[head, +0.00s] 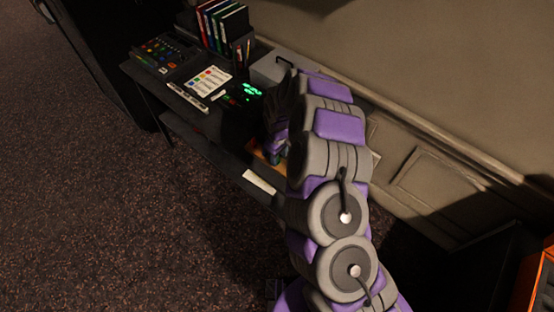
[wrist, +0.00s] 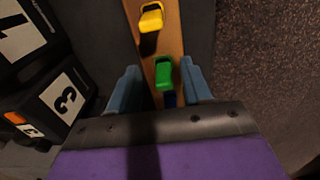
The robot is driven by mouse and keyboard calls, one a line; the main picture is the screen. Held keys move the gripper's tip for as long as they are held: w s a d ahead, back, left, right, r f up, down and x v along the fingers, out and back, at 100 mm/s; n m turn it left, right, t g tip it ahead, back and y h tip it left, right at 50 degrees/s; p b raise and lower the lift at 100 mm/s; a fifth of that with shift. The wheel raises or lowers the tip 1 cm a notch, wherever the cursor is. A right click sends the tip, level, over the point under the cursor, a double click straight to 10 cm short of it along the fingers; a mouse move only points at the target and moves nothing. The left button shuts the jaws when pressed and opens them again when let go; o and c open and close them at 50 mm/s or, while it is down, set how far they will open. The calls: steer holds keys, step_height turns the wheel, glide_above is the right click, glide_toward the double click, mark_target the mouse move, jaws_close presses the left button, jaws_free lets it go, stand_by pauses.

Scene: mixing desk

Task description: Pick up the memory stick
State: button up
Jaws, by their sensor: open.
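In the wrist view, a light wooden strip (wrist: 168,38) carries a green stick-like piece (wrist: 163,75) and a yellow one (wrist: 151,18) farther along. A dark blue piece (wrist: 170,99) shows partly at the gripper's base. These look like memory sticks; I cannot tell which one is meant. My gripper (wrist: 159,68) is open, with one blue finger on each side of the strip and the green piece between them. I cannot tell whether the fingers touch anything. In the head view my arm hides most of the gripper and the pieces.
The dark desk (head: 215,135) holds a mixer (head: 163,52), a colourful card (head: 208,80), a device with green lights (head: 243,94), binders (head: 222,24) and a grey box (head: 277,68). Numbered black-and-white blocks (wrist: 65,98) stand left of the fingers in the wrist view. A wall runs behind the desk.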

steer(key=shift+d+f, duration=0.1)
steer(key=shift+d, duration=0.05)
steer(key=shift+a+f, duration=0.1)
steer(key=shift+a, duration=0.65)
steer(key=c, duration=0.5)
steer(key=shift+d, duration=0.2)
steer(key=shift+c, duration=1.4)
steer(key=shift+d, duration=0.45)
jaws_close()
steer(key=shift+a, duration=0.15)
